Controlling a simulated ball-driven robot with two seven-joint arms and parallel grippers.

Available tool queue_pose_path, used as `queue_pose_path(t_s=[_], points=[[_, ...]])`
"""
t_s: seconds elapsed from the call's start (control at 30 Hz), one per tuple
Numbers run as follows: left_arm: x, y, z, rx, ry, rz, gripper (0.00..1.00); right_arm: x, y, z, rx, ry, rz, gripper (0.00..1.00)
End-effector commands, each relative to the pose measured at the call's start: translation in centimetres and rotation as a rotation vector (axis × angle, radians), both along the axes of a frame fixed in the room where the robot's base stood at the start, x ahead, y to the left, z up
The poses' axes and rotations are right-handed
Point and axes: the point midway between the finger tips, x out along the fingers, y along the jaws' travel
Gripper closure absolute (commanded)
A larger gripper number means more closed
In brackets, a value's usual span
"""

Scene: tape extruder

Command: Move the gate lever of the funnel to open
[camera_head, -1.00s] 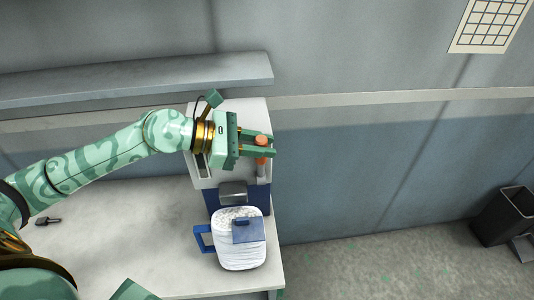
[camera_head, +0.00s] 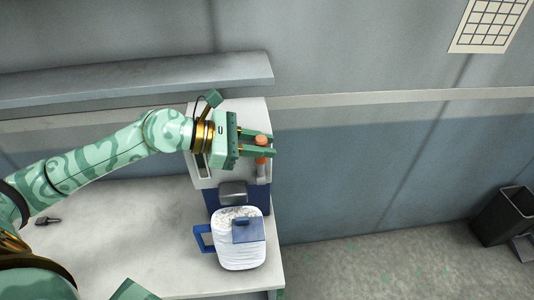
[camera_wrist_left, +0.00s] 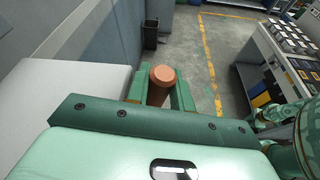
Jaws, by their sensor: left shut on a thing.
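My left gripper (camera_head: 262,145) is over the top of the white and blue machine (camera_head: 236,113). Its fingers are shut on an orange knob (camera_head: 261,139), which sits between them near the machine's right side. The same orange knob (camera_wrist_left: 162,77) stands between the green fingers in the left wrist view. An orange part continues below the fingers. I cannot make out a funnel or which way the lever is set, as the gripper covers much of the machine's top.
A white container with a blue handle (camera_head: 238,252) stands in front of the machine on the pale table (camera_head: 160,240). A small dark object (camera_head: 48,220) lies at the table's left. A shelf (camera_head: 130,84) runs along the wall behind. A black bin (camera_head: 502,215) stands far right.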

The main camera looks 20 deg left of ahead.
Motion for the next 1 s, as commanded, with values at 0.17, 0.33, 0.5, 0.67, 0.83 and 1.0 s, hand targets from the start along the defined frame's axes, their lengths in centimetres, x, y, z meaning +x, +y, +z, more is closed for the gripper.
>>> queue_pose_path(t_s=[0.17, 0.33, 0.5, 0.67, 0.83, 1.0], points=[[0.0, 0.0, 0.0, 0.001, -0.001, 0.001, 1.00, 0.0, 0.0, 0.0, 0.000, 0.000, 0.000, 0.69], [0.0, 0.0, 0.0, 0.001, -0.001, 0.001, 1.00, 0.0, 0.0, 0.0, 0.000, -0.001, 0.000, 0.69], [0.0, 0.0, 0.0, 0.001, -0.001, 0.001, 1.00, 0.0, 0.0, 0.0, 0.000, -0.001, 0.000, 0.69], [-0.5, -0.3, -0.2, 0.026, -0.036, -0.001, 1.00, 0.1, 0.0, 0.3, 0.000, -0.001, 0.000, 0.69], [-1.8, -1.0, -0.5, 0.085, -0.134, 0.000, 1.00, 0.2, 0.0, 1.4, 0.000, -0.003, 0.000, 0.69], [-2.9, -1.7, -0.9, 0.140, -0.224, 0.000, 1.00, 0.2, 0.0, 2.8, 0.001, -0.005, 0.000, 0.69]])
